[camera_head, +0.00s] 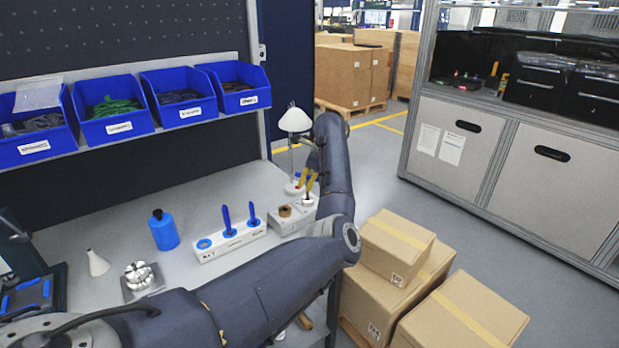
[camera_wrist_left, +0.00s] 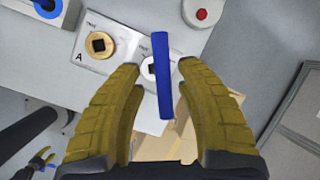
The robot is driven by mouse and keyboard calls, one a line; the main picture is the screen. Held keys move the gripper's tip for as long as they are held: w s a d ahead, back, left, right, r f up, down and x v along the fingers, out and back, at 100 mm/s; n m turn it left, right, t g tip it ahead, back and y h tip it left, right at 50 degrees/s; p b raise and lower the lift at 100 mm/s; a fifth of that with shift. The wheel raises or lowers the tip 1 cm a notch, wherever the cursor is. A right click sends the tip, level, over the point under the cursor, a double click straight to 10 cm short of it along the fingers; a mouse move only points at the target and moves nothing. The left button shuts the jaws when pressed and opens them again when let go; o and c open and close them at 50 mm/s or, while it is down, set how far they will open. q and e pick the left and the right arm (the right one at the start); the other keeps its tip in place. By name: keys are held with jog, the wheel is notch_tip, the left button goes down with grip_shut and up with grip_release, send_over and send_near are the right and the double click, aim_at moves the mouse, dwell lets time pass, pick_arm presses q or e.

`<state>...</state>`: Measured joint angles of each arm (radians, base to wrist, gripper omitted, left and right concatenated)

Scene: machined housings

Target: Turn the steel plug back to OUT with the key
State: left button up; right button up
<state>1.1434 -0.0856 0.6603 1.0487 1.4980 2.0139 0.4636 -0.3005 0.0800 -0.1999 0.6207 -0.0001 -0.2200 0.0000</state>
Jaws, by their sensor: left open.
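The grey housing (camera_head: 282,221) stands on the right end of the bench, with a brass plug (camera_head: 285,211) and a steel plug (camera_head: 308,201). In the left wrist view the brass plug (camera_wrist_left: 98,45) has a dark square hole, and the steel plug (camera_wrist_left: 147,68) is partly covered by the long blue handle of a key (camera_wrist_left: 163,75). My left gripper (camera_head: 309,186) is open above the steel plug. Its yellow fingers are on either side of the handle, apart from it. I cannot tell how deep the key sits. What looks like my right gripper (camera_wrist_left: 40,161) shows small and far below.
A white rack (camera_head: 230,241) beside the housing holds two upright blue keys and an empty blue-ringed place. A white lamp (camera_head: 294,120) stands behind the gripper. A red button (camera_wrist_left: 202,14) is near the housing. A blue bottle (camera_head: 163,230) stands left; boxes (camera_head: 395,245) are beyond the bench.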

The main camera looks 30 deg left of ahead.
aim_at(307, 197)
pick_arm(q)
jog(key=shift+x, duration=1.55)
jog(key=shift+c, duration=0.3)
grip_shut()
jog(key=shift+n+g, duration=0.6)
jog(key=shift+n, duration=0.8)
jog(key=shift+n+g, duration=0.6)
jog(key=shift+n, duration=0.8)
